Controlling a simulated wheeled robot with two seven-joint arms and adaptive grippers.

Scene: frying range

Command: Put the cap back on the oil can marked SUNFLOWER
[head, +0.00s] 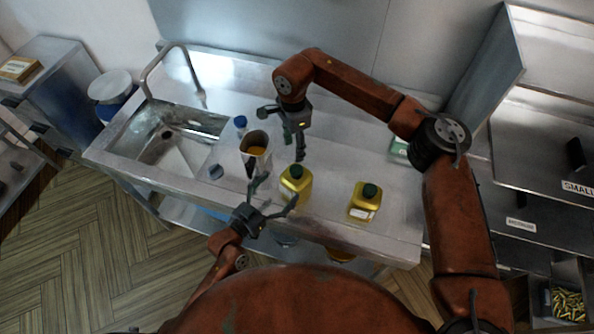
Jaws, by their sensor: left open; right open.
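Two yellow oil cans stand upright on the steel counter. The left can (297,187) has a green piece (296,171) at its top; I cannot tell whether it is a seated cap. The right can (362,203) has a dark green cap (370,190) on top and a pale label. I cannot read SUNFLOWER on either. My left gripper (278,192) is open, its fingers spread at the left can's near left side; contact is unclear. My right gripper (294,148) is open, pointing down above and behind the left can.
A jug with amber contents (256,150) stands left of the left can, near a blue-topped bottle (240,124). A small dark round item (216,172) lies near the sink (178,135). The counter right of the right can (400,215) is clear.

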